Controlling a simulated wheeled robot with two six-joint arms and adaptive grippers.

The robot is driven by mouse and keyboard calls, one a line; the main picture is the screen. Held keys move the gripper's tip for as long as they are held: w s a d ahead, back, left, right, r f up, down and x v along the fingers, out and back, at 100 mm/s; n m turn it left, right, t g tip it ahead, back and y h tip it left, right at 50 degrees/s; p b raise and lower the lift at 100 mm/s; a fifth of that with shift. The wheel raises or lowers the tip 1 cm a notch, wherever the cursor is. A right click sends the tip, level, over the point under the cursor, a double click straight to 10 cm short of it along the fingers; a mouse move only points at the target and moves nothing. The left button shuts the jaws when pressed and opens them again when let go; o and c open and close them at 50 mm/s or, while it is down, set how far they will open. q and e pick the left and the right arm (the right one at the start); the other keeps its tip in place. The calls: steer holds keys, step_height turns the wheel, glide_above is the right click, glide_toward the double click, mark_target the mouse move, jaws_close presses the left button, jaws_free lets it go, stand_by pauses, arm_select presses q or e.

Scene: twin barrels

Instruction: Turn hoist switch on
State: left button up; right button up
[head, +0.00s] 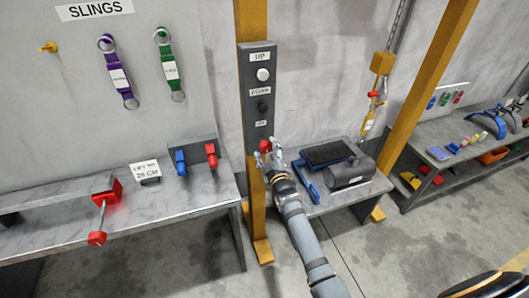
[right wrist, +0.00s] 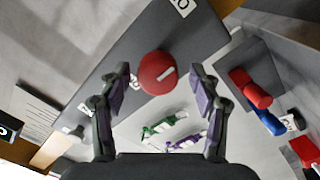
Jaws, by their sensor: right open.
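The grey hoist control panel (head: 258,92) is fixed upright on a yellow post. It has a white button (head: 263,75) under the UP label and a dark button (head: 264,107) under the DOWN label. The red round switch (head: 265,146) is at the panel's bottom, partly covered by my gripper. In the right wrist view the red switch (right wrist: 153,77) shows a short white mark, tilted up to the right. My right gripper (head: 271,153) is open in front of the switch, one finger on each side, with gaps to both. My left gripper is not in view.
A small table (head: 350,199) with a black tray and dark case stands right of the post. The left bench (head: 215,193) holds blue and red pieces. A hoist hook (head: 368,125) hangs on a chain at the right. Slings hang on the left board.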

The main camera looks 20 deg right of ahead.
steer(key=shift+w+d, duration=0.2)
steer(key=shift+w, duration=0.7)
steer(key=shift+s+a, duration=0.1)
steer(key=shift+c, duration=1.1)
steer(key=c, duration=1)
